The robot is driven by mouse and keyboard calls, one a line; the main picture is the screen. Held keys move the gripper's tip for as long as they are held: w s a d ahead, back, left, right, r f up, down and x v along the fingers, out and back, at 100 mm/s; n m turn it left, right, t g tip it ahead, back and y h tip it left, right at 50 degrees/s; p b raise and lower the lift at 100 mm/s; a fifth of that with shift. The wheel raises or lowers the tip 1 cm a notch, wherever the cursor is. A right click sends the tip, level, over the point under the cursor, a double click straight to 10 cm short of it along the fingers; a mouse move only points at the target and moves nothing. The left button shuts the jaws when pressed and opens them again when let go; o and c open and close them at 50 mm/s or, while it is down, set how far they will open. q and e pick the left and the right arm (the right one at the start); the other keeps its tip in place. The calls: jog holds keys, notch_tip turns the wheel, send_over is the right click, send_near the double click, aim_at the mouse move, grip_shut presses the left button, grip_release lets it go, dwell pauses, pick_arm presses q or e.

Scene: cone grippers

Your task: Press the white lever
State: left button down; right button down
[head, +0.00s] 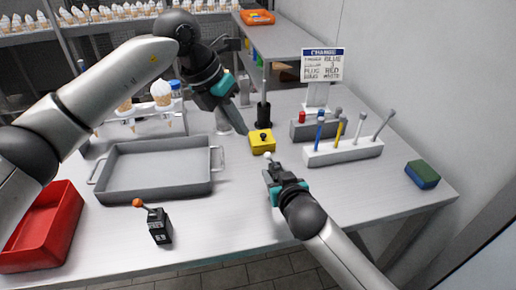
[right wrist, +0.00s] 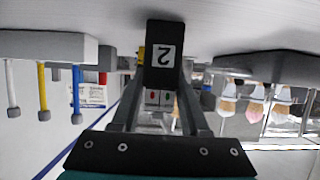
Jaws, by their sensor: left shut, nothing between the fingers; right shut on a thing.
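A white block (head: 345,152) holds several upright levers with grey tips: blue, yellow, a white lever (head: 358,131) and a pale grey one at the right end. In the right wrist view the white lever (right wrist: 10,85) is at the far left, apart from the fingers. My right gripper (head: 268,168) is left of the block, shut on a small black box marked 2 (right wrist: 164,57). A white knob (head: 267,156) shows at its fingertips in the head view. My left gripper (head: 243,129) is shut and empty, just left of a yellow box with a black knob (head: 262,145).
A grey block (head: 300,131) with a red knob and a sign (head: 322,65) stand behind the white block. A grey tray (head: 155,192), red bin (head: 45,225) and orange-knobbed black box (head: 159,228) are left. A blue-green sponge (head: 422,174) is right. The front right table is clear.

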aim_at(271, 160)
pick_arm(q)
jog(key=m+y, duration=0.1)
jog(key=m, duration=1)
jog(key=w+m+t+y, duration=0.1)
jog(key=m, duration=0.5)
jog(key=shift+a+r+y, duration=0.1)
jog(key=shift+a+y, duration=0.2)
jog(key=shift+a, duration=0.1)
jog(key=d+f, duration=0.4)
jog(key=f, duration=0.4)
jog(key=shift+w+d, duration=0.35)
jog(key=shift+w, duration=0.1)
jog(key=shift+f, duration=0.1)
jog(key=shift+d+y, duration=0.25)
jog(key=shift+y, duration=0.35)
